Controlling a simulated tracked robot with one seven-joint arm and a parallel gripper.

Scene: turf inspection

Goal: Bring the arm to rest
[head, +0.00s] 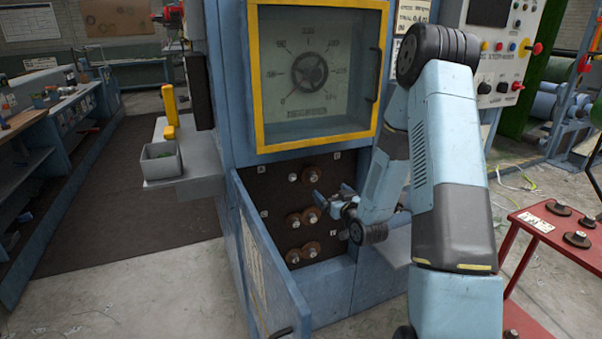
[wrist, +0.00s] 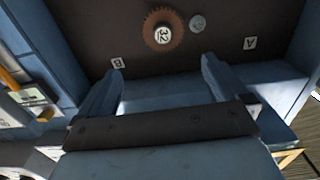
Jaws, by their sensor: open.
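My arm reaches from the right of the head view to the open lower compartment (head: 275,190) of the blue machine. My gripper (head: 330,200) is in front of the dark panel there, beside several brown gears. In the wrist view its two fingers (wrist: 160,85) stand wide apart with nothing between them. Just beyond them is a toothed brown gear (wrist: 163,30) marked 32, on the panel between labels B (wrist: 117,63) and A (wrist: 250,43). A bare grey stud (wrist: 197,23) sits beside that gear. The gripper covers part of the panel in the head view.
The compartment's hinged door (head: 262,262) hangs open at the lower left. A yellow-framed gauge window (head: 318,72) is above. A red table (head: 545,250) with several dark discs stands at the right. A grey bin (head: 160,163) sits on a ledge to the left. Floor at the left is clear.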

